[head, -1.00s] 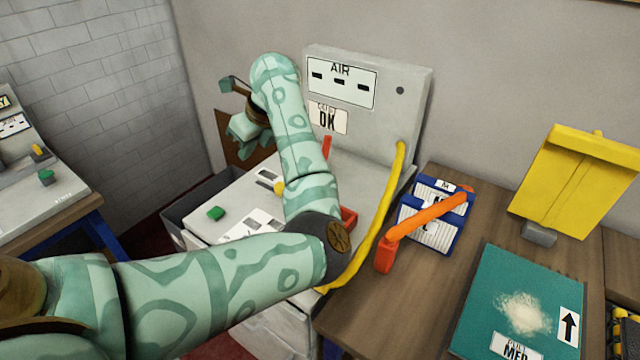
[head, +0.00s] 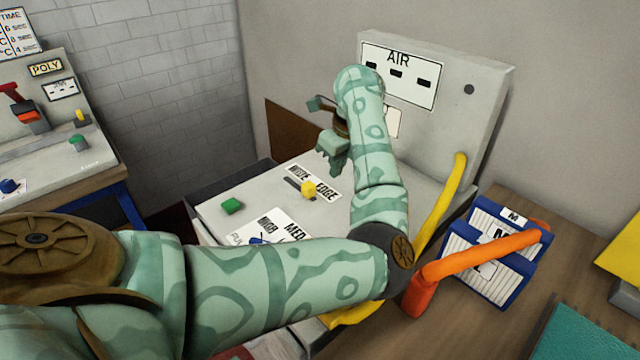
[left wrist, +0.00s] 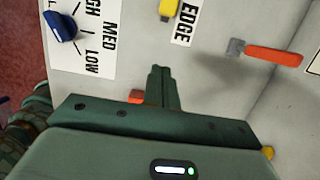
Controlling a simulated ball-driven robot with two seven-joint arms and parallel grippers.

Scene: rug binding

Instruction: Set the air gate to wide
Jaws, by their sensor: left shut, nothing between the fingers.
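The air gate looks to be the yellow slider knob (head: 309,188) in a dark slot on the machine's pale deck. A label (head: 314,183) reading WIDE and EDGE runs along the slot. The knob sits toward the EDGE end. In the left wrist view the knob (left wrist: 171,9) is at the top edge, with EDGE beside it. My left gripper (head: 331,158) is above the deck, beyond the knob, its fingers (left wrist: 162,75) shut and empty, apart from the knob. The WIDE end is out of the left wrist view. My right gripper is not in view.
A green button (head: 232,205) and a blue dial (left wrist: 60,27) are on the deck. The upright AIR panel (head: 398,75) rises behind. A yellow hose (head: 440,205) and orange bar (head: 480,258) are to the right.

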